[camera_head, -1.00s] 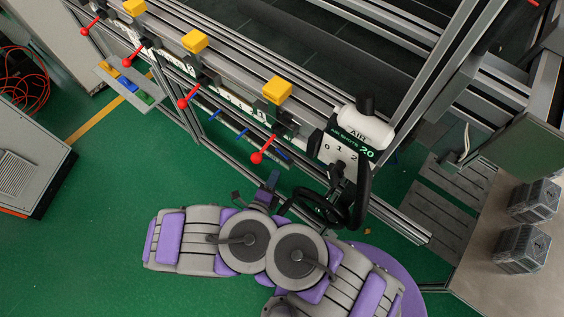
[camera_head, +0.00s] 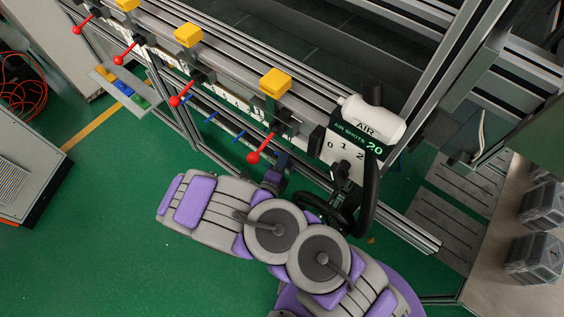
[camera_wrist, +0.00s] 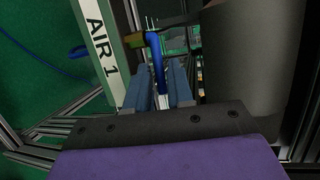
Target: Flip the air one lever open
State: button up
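The blue air one lever (camera_wrist: 157,62) shows in the wrist view, to the right of a white and green label reading AIR 1 (camera_wrist: 102,48). My gripper (camera_wrist: 163,80) points at it with its two blue-grey fingers apart, one on each side of the lever's line. A gap shows between the fingers, and I cannot tell whether either touches the lever. In the head view my gripper (camera_head: 276,168) is at the rail's lower edge, just right of a red-ball lever (camera_head: 253,157). The air one lever is not clearly visible there.
Several red-ball levers and yellow blocks (camera_head: 275,82) line the rail. Other blue levers (camera_head: 240,136) hang below it. A white AIR canister (camera_head: 372,120) and black hose (camera_head: 368,190) are close right of my arm. Green floor is free at the lower left.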

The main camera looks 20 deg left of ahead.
jog(key=shift+a, duration=0.25)
grip_shut()
jog(key=shift+d, duration=0.1)
jog(key=shift+s+p, duration=0.1)
jog(key=shift+p, duration=0.2)
jog(key=a+m+g+h, duration=0.1)
jog(key=m+g+h, duration=0.2)
jog(key=m+h, duration=0.1)
jog(key=a+m+g+h+b, duration=0.1)
jog(key=a+m+g+h, duration=0.1)
jog(key=m+g+h, duration=0.2)
jog(key=s+a+m+g+h+b, duration=0.1)
jog(key=a+m+g+h, duration=0.1)
jog(key=m+g+h, duration=0.1)
jog(key=shift+f+m+h, duration=0.35)
jog(key=shift+m+h, duration=0.45)
jog(key=shift+h, duration=0.1)
jog(key=shift+w+a+r+m+g+b, duration=0.15)
jog(key=shift+m+g+b, duration=0.35)
jog(key=shift+g+b, duration=0.5)
